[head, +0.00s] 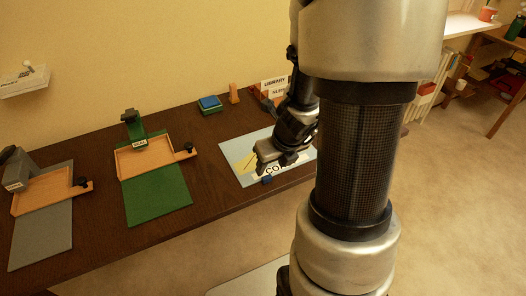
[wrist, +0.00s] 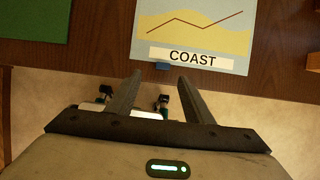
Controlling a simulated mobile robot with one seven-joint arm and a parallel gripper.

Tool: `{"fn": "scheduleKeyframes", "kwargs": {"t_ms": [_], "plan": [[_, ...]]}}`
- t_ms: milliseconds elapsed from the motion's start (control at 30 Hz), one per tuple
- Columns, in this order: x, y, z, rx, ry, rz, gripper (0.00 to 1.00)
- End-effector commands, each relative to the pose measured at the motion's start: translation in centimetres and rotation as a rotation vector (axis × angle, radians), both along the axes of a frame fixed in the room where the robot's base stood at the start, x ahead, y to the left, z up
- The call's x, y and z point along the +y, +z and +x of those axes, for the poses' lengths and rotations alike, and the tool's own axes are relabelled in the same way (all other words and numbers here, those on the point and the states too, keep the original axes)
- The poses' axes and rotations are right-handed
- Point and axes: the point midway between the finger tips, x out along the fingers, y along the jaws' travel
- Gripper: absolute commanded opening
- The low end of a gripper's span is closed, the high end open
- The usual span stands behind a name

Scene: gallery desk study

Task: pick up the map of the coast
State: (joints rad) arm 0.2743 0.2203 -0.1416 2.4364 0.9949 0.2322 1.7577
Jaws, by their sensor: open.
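The map of the coast (wrist: 150,28) lies flat on the dark desk, a pale blue sheet with a yellow area, a dark zigzag line and a white label reading COAST. In the head view the map (head: 232,153) is partly hidden by my arm. A small blue tab (wrist: 163,66) shows at its near edge, by the desk's front edge. My gripper (wrist: 157,82) is open and empty, its two fingers pointing toward the tab and label. In the head view my gripper (head: 270,166) is over the near part of the map; its height above it is hard to tell.
A green board with a wooden tray (head: 160,200) stands left of the map, and a grey one (head: 40,235) farther left. Bare desk (head: 205,135) separates the map and green board.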

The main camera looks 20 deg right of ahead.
Motion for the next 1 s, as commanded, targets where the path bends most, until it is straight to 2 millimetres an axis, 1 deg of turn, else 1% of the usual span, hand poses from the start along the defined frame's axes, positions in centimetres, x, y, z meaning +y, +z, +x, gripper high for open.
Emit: {"fn": "scheduleKeyframes", "kwargs": {"t_ms": [33,100,200,367,467,667,733,800,1000], "plan": [[0.0,-1.8,0.4,0.001,0.001,0.0,0.47],[0.0,-2.8,0.9,0.001,0.001,0.0,0.47],[0.0,-3.7,1.4,0.0,0.002,-0.001,0.47],[0.0,-4.2,1.8,-0.001,0.003,-0.001,0.47],[-0.1,-4.9,2.0,0.0,0.003,-0.001,0.47],[-0.8,-7.8,3.0,0.0,0.003,0.0,0.47],[-0.7,-8.6,3.4,0.0,0.004,-0.001,0.47],[-0.7,-9.0,3.7,-0.001,0.004,-0.001,0.47],[-0.7,-8.8,3.7,-0.001,0.004,-0.001,0.47]]}}
